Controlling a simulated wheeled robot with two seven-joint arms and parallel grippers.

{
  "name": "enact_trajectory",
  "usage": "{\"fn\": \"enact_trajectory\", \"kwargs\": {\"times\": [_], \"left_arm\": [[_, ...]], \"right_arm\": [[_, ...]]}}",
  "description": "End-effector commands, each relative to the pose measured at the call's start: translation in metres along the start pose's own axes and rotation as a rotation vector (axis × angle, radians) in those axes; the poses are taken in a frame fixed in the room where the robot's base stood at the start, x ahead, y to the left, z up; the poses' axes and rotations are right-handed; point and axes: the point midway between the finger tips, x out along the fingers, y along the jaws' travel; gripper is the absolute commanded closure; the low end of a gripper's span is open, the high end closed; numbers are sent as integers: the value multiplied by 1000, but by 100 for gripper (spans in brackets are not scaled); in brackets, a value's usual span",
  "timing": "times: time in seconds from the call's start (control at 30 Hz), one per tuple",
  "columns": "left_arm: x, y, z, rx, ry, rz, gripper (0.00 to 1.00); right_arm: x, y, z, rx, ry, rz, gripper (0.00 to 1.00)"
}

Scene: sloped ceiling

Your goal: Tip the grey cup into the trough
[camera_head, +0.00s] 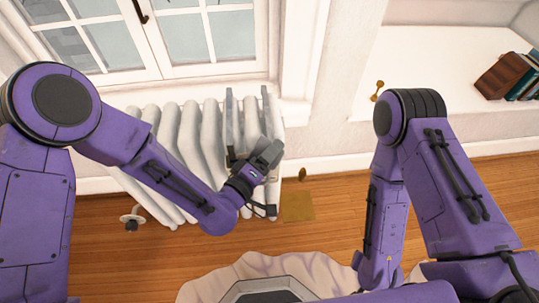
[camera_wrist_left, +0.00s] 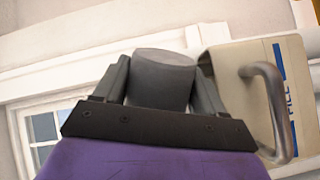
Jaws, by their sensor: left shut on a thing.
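My left gripper (camera_head: 264,158) is in front of the radiator's right end, and in the left wrist view its two fingers (camera_wrist_left: 160,85) are shut on the grey cup (camera_wrist_left: 162,78). The cup's smooth grey end shows between the fingers; its contents cannot be seen. The trough (camera_wrist_left: 235,95) looks like a beige container with a blue stripe, "FILL" lettering and a bent metal handle, just right of the cup in the wrist view. In the head view, grey upright parts, apparently the trough's (camera_head: 240,128), stand against the radiator beside the gripper. My right gripper is out of view.
The white ribbed radiator (camera_head: 185,130) stands below the window (camera_head: 180,40). A valve (camera_head: 132,219) is at its lower left. Books (camera_head: 510,75) and a small brass object (camera_head: 377,90) lie on the white ledge (camera_head: 440,70). The wooden floor (camera_head: 130,265) has a tan patch (camera_head: 298,207).

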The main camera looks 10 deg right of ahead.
Motion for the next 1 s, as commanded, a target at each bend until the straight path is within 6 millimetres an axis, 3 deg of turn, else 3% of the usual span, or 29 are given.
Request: {"fn": "enact_trajectory", "kwargs": {"times": [1.0], "left_arm": [[-2,10,-10,-257,1,52,62]], "right_arm": [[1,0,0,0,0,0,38]]}}
